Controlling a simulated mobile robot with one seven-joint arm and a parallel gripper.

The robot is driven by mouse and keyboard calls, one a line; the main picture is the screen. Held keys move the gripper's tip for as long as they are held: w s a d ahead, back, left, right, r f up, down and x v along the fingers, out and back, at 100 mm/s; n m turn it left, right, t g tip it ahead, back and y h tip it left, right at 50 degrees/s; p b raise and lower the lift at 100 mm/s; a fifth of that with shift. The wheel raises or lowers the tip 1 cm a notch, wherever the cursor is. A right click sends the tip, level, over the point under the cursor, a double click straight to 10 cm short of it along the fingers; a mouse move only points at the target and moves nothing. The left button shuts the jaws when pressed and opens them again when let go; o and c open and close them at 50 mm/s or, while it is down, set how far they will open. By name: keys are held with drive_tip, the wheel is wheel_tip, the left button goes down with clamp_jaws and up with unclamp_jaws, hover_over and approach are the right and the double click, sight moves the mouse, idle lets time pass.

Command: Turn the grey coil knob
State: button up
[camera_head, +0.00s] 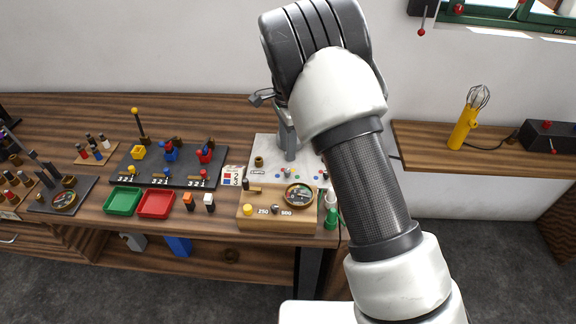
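A light wooden meter box (290,225) with a round dial (299,195) stands at the front edge of the workbench. Its front reads 250 and 500, with a yellow knob (247,210) at the left. A small greyish knob (275,209) sits between the numbers; it is too small to tell whether it is the coil knob. A pale panel (262,148) with small coloured terminals lies behind the box. My arm crosses the right of the view and hides part of this panel. A grey upright part (287,140) shows below my arm's end; whether it is my gripper is unclear.
A black board (180,180) with coloured knobs and levers lies left of the panel. Green (123,201) and red (156,204) trays sit in front of it. A yellow lamp (463,130) stands on the right bench (420,165).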

sight(288, 170)
wheel_tip(288, 170, down, 9)
drive_tip(key=shift+r, duration=0.2)
clamp_jaws()
